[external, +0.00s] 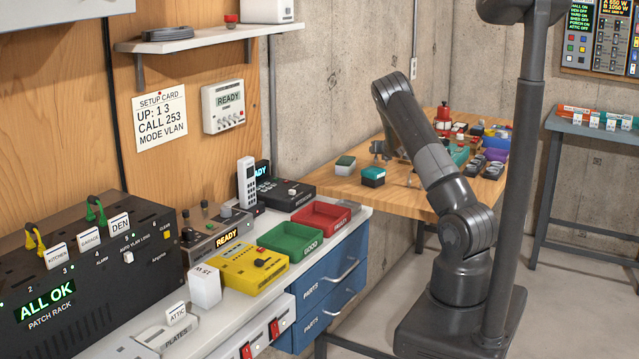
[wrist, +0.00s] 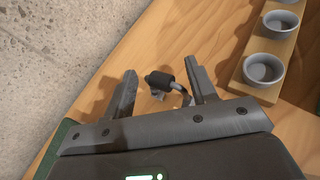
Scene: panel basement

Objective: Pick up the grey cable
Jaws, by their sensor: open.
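My gripper (wrist: 160,68) is open over a wooden tabletop in the wrist view, its two fingers spread apart. A short curved grey piece with a dark cylindrical end, which looks like the grey cable (wrist: 183,95), lies between the fingers, closer to the right one. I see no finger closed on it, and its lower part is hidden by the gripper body. In the external view my arm reaches over the wooden table (external: 345,188). The arm hides part of that table, and I cannot make out the cable clearly there.
A wooden strip with grey round cups (wrist: 265,68) stands just right of the fingers. Concrete floor (wrist: 60,45) lies beyond the table edge. Small boxes, including a teal one (external: 373,177), stand on the table. A white counter with red (external: 320,216) and green (external: 290,238) trays is left.

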